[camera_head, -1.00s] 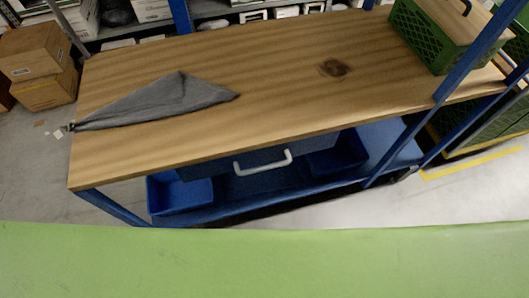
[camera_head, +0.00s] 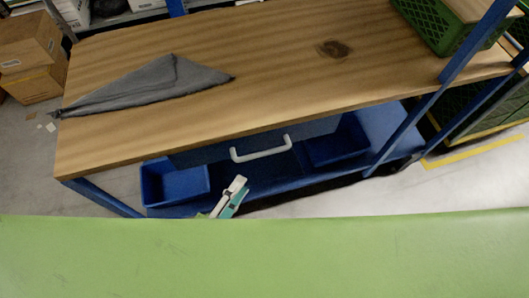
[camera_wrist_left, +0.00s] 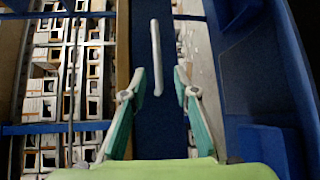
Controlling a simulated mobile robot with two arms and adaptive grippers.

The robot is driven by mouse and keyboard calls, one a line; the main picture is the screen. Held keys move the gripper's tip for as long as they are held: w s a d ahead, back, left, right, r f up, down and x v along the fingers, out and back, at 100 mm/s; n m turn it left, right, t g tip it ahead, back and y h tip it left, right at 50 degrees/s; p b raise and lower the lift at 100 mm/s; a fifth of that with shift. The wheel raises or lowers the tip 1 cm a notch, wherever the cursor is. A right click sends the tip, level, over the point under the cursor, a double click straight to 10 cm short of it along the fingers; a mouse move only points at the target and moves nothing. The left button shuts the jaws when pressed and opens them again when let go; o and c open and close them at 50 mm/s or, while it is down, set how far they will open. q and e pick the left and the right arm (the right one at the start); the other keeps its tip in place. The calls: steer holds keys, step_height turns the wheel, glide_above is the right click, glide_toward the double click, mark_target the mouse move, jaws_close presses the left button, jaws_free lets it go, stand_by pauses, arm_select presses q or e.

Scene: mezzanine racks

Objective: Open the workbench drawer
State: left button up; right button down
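The workbench (camera_head: 270,75) has a wooden top. Its dark blue drawer front (camera_head: 312,130) is under the front edge and looks shut. A white bar handle (camera_head: 262,154) is on it. My left gripper (camera_head: 238,184) shows small in the head view, below and slightly left of the handle, over a green foreground surface's edge. In the left wrist view its fingers (camera_wrist_left: 160,76) are open and apart, with the handle (camera_wrist_left: 156,55) ahead, roughly between them and not gripped. The drawer front also shows there (camera_wrist_left: 145,110). My right gripper is not in view.
Blue bins (camera_head: 178,184) (camera_head: 335,146) sit on the bench's lower shelf. A grey cloth (camera_head: 150,84) and a green crate (camera_head: 435,25) are on top. Cardboard boxes (camera_head: 30,50) stand at the left. Blue posts (camera_head: 425,105) rise at the right.

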mark_target(262, 155)
arm_select(q)
steer(key=x, duration=0.4)
steer(key=p+x, duration=0.1)
steer(key=x, duration=0.3)
steer(key=r+x, duration=0.1)
steer(key=x, duration=0.3)
steer(key=shift+w+d, duration=0.2)
steer(key=shift+d, duration=0.05)
steer(key=shift+w+d+f+p, duration=0.25)
steer(key=shift+w+d+p, duration=0.1)
steer(key=shift+w, duration=0.2)
jaws_close()
